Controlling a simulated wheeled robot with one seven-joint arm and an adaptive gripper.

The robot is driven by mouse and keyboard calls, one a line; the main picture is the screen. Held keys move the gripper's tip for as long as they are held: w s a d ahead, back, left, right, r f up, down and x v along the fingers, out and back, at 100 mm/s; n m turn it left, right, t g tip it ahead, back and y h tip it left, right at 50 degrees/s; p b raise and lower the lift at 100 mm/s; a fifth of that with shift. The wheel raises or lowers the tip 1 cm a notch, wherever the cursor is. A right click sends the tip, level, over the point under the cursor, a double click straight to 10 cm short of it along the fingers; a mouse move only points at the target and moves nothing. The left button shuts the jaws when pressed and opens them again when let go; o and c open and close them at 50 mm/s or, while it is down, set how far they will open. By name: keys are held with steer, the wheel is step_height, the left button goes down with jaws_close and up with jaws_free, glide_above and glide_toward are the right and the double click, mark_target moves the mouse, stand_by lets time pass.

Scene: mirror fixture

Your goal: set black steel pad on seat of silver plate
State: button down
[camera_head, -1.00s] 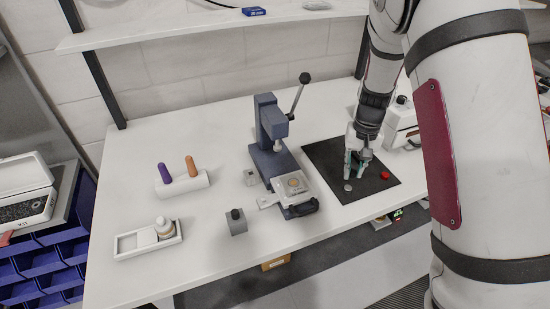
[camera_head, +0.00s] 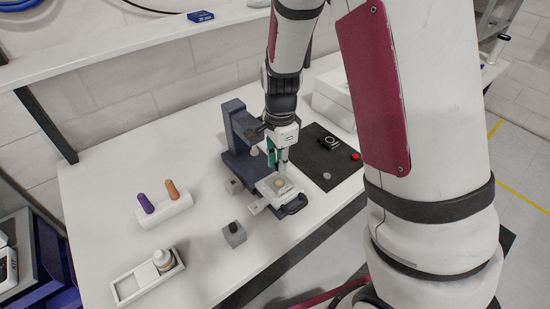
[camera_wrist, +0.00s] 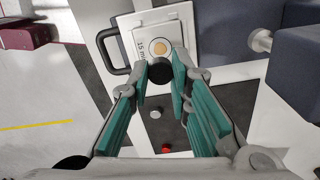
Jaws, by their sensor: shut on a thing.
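My gripper (camera_head: 279,160) is above the press, just behind and over the silver plate (camera_head: 268,189). In the wrist view my gripper (camera_wrist: 160,78) is shut on a round black pad (camera_wrist: 160,67), held between the two teal-lined fingertips. The silver plate also shows in the wrist view (camera_wrist: 134,30), with printed marks and a round tan seat (camera_wrist: 161,48) in its middle. The pad appears beside the seat in that view and apart from it; its height above the plate is hard to tell. In the head view the fingers hide the pad.
The blue-grey press (camera_head: 236,135) stands close on the left of my gripper. A dark mat (camera_head: 312,160) to the right holds a red disc (camera_head: 355,156), a grey disc (camera_head: 327,176) and a black item (camera_head: 329,142). A grey block with black knob (camera_head: 234,235) sits in front.

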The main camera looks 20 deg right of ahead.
mark_target(279, 183)
stand_by(0.3)
steer(key=shift+f+b, duration=0.5)
steer(key=shift+f, duration=2.15)
steer(key=shift+p, duration=0.4)
steer(key=shift+f, duration=0.3)
steer(key=c, duration=1.4)
jaws_free()
